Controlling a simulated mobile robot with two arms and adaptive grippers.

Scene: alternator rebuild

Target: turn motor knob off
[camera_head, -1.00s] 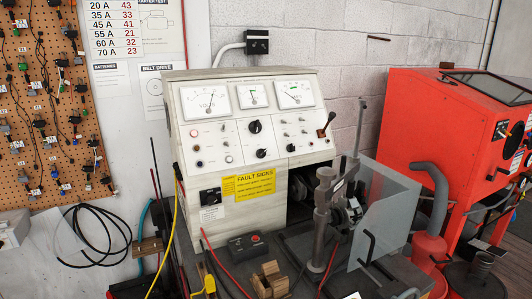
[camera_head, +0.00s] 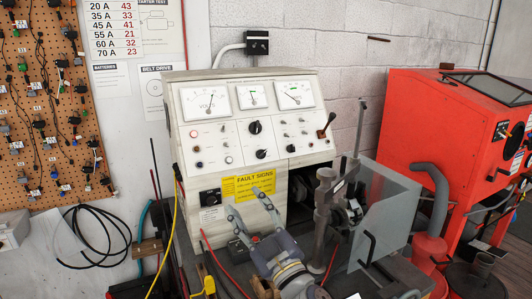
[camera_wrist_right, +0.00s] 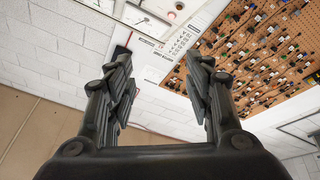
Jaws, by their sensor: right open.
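The grey test bench (camera_head: 185,172) has a sloped panel with several black knobs. A large knob (camera_head: 255,127) is at the panel's middle, with a smaller knob (camera_head: 261,154) below it. Another black knob (camera_head: 209,197) is on the lower front, left of the yellow fault signs label. Which one is the motor knob is too small to read. My right gripper (camera_head: 247,203) is open and empty in front of the bench, below the panel, apart from the knobs. In the right wrist view its open fingers (camera_wrist_right: 158,62) have nothing between them. My left gripper is not in view.
An upright metal stand (camera_head: 324,205) and a clear guard (camera_head: 388,210) are right of my gripper. A red and black control box (camera_head: 236,248) sits low, partly hidden by my gripper. A yellow cable (camera_head: 172,235) hangs at the bench's left. A red cabinet (camera_head: 425,125) stands right.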

